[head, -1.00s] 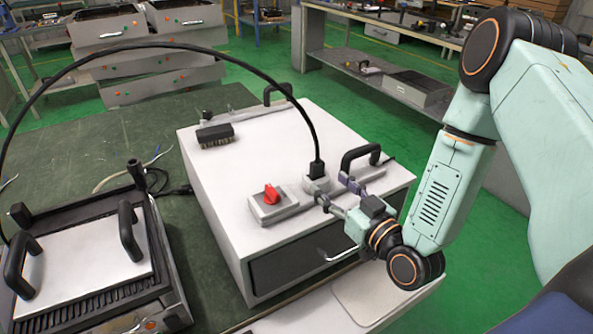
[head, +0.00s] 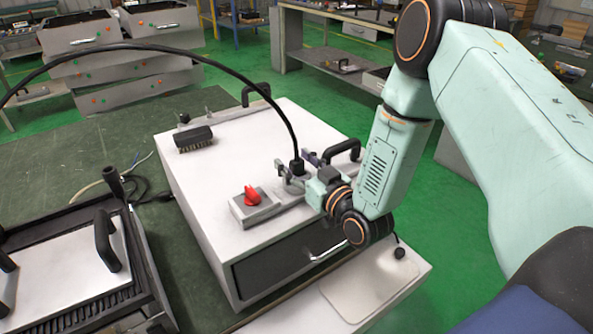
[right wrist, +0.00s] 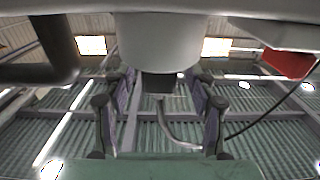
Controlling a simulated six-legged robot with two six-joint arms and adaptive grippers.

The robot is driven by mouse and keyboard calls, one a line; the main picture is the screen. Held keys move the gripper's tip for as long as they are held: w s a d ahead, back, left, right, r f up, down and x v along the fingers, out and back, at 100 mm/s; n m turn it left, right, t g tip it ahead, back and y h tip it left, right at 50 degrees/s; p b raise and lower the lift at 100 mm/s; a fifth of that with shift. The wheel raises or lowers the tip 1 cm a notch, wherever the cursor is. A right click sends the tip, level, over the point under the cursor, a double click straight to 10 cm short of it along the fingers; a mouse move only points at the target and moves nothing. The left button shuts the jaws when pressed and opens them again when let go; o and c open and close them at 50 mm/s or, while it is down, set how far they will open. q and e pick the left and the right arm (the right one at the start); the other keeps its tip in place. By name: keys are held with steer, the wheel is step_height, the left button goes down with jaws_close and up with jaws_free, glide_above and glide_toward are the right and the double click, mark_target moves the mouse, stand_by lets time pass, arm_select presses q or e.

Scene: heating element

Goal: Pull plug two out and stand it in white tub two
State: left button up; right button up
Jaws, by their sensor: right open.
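The black plug (head: 297,167) stands upright in a grey socket on top of the white box, and its thick black cable (head: 262,98) arches up and left. My right gripper (head: 297,163) is open, with one finger on each side of the plug. In the right wrist view, the dark plug (right wrist: 158,83) sits below the pale socket (right wrist: 157,42), between the purple-padded fingers (right wrist: 158,118), with a visible gap on both sides. No white tub can be made out. My left gripper is not in view.
The white box (head: 220,165) carries a red switch (head: 252,196), a brush (head: 194,139) and black handles (head: 342,149). A black-framed grill (head: 140,262) stands left. A pale board (head: 290,318) lies in front, with a small black piece (head: 399,253) on it.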

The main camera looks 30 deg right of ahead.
steer(key=shift+a, duration=0.15)
steer(key=shift+c, duration=0.7)
steer(key=shift+d+f, duration=0.1)
steer(key=shift+d, duration=0.25)
steer(key=c, duration=0.4)
steer(key=shift+a, duration=0.25)
steer(key=c, duration=0.5)
steer(key=shift+c, duration=0.8)
steer(key=shift+d, duration=0.2)
jaws_close()
